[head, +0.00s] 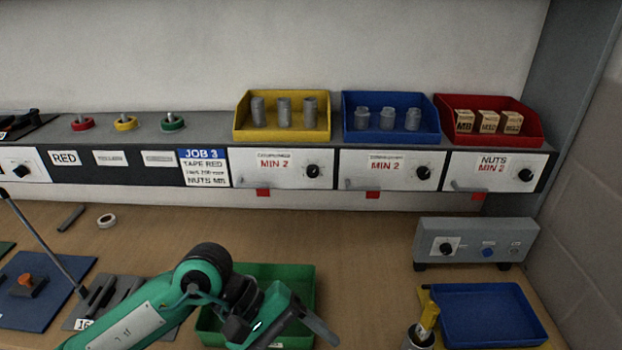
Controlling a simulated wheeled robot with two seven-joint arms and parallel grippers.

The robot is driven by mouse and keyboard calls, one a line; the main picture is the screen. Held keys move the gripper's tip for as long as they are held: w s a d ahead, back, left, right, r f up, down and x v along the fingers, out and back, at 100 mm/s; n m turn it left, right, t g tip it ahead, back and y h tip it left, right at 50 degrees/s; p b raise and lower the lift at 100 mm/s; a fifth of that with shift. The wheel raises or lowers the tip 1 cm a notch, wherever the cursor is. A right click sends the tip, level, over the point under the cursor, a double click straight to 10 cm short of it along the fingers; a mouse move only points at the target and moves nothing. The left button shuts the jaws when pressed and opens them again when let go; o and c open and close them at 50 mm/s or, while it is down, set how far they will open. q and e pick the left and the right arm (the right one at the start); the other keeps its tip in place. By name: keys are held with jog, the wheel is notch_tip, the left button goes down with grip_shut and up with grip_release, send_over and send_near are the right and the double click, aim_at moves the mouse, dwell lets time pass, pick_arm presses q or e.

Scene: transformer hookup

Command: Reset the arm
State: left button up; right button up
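My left arm (140,318) comes in from the lower left, green with black joints, and bends over the front of the bench. Its gripper (290,325) is over the green tray (303,277) and hides part of it. One dark finger points down to the right. The fingertips are seen at a poor angle, so I cannot tell whether they are apart, and I see no object between them. My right gripper is not in view.
A shelf holds yellow (283,131), blue (390,131) and red (520,139) bins. A grey control box (476,242) and a blue tray (490,318) stand right. A blue mat (75,270) lies left. Bare bench (350,245) lies between the green tray and control box.

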pick_arm(q)
jog(key=s+d+r+n+h, duration=0.1)
jog(key=d+r+n+h, duration=0.3)
jog(key=r+n+h, duration=0.7)
jog(key=w+a+r+n+t+y, duration=0.2)
jog(key=w+a+n+t, duration=0.3)
jog(key=n+t, duration=0.7)
jog(key=w+a+r+n+t+y, duration=0.15)
jog(key=w+a+n+t, duration=0.35)
jog(key=n+t, duration=0.7)
jog(key=w+a+f+n+g+y, duration=0.1)
jog(key=a+f+n+g+y, duration=0.1)
jog(key=a+f+n+y, duration=0.6)
jog(key=w+a+f+n+g+y, duration=0.15)
jog(key=a+f+n+y, duration=0.25)
jog(key=f+n+y, duration=0.85)
jog(key=s+a+f+n+g+h, duration=0.2)
jog(key=s+f+n+g, duration=0.5)
jog(key=s, duration=0.3)
jog(key=s+a+f+n+g+h, duration=0.2)
jog(key=s+f+n+g, duration=0.4)
jog(key=s+f, duration=0.45)
notch_tip(320, 180, down, 27)
jog(key=m+g, duration=0.2)
jog(key=s+a+f+g, duration=0.1)
jog(key=s+a+f, duration=0.2)
jog(key=s+f, duration=1.6)
notch_tip(320, 180, down, 3)
jog(key=shift+s+f+y, duration=0.1)
jog(key=shift+s+y, duration=0.2)
